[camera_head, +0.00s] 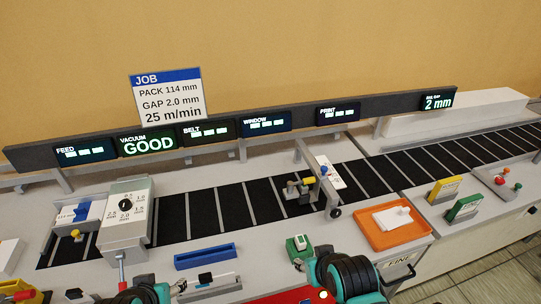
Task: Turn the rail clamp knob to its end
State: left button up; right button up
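No label in view reads rail clamp, so I cannot tell which knob it is. A small round black knob (335,213) sits at the front end of a bracket beside the dark belt. A brass-coloured fitting (300,188) stands over the belt to its left, with a small blue knob (324,170) near it. A black dial knob (125,204) sits on a pale housing marked 0.5 to 2.5. A yellow knob (75,234) is at the belt's left end. Teal and black parts of my arms show along the bottom edge. I cannot make out either gripper's fingertips.
The dark slatted belt (262,203) runs across the table under a rail of displays. A blue tray (205,256), a small green-and-white block (299,246) and an orange tray (412,232) lie in front. Yellow (443,189) and green (464,208) cards stand at right.

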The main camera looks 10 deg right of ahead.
aim_at(499, 180)
jog(key=k+l+z, duration=0.35)
jog(key=l, duration=0.2)
jog(key=k+z, duration=0.1)
jog(key=z, duration=1.4)
jog(key=u, duration=1.5)
jog(key=z, duration=1.5)
